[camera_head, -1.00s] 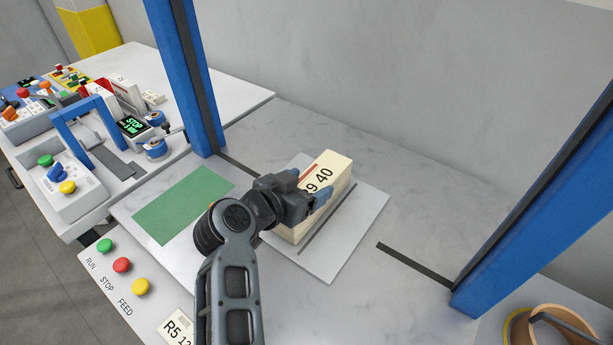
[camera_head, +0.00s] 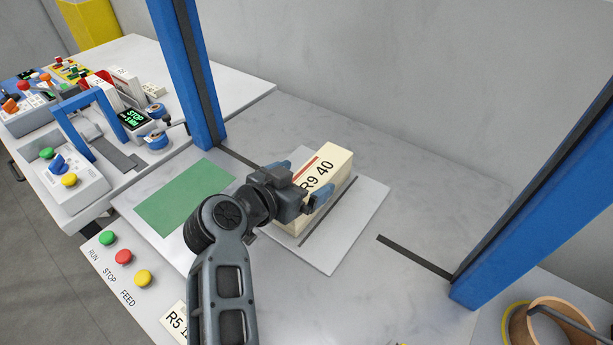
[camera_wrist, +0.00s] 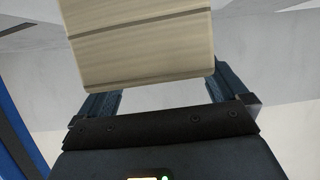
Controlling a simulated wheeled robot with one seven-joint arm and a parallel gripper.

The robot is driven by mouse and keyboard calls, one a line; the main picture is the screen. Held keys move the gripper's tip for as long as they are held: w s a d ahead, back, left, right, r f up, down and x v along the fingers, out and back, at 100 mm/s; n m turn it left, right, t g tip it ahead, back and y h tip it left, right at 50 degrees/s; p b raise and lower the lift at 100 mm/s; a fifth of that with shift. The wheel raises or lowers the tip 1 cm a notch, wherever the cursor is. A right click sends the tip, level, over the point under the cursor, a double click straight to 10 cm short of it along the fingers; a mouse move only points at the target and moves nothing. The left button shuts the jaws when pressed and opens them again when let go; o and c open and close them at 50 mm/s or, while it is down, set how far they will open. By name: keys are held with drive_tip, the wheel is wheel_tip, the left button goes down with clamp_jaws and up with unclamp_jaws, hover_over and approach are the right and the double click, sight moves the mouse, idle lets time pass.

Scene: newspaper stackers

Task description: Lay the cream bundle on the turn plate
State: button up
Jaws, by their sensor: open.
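The cream bundle (camera_head: 335,172), marked "R9 40" with a red stripe, lies on the light grey turn plate (camera_head: 362,205), which has a dark line along it. My gripper (camera_head: 301,183) is open at the near left end of the bundle, its blue-grey fingertips spread. It hides the bundle's near left part in the head view. In the wrist view, the end of the bundle (camera_wrist: 140,45) stands just beyond and between the two fingers (camera_wrist: 165,98). A gap shows between the bundle and my palm.
A green mat (camera_head: 184,198) lies left of the plate. Blue posts (camera_head: 187,75) stand left and right. RUN, STOP and FEED buttons (camera_head: 123,257) are at the front left.

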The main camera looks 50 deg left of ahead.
drive_tip(key=v, duration=1)
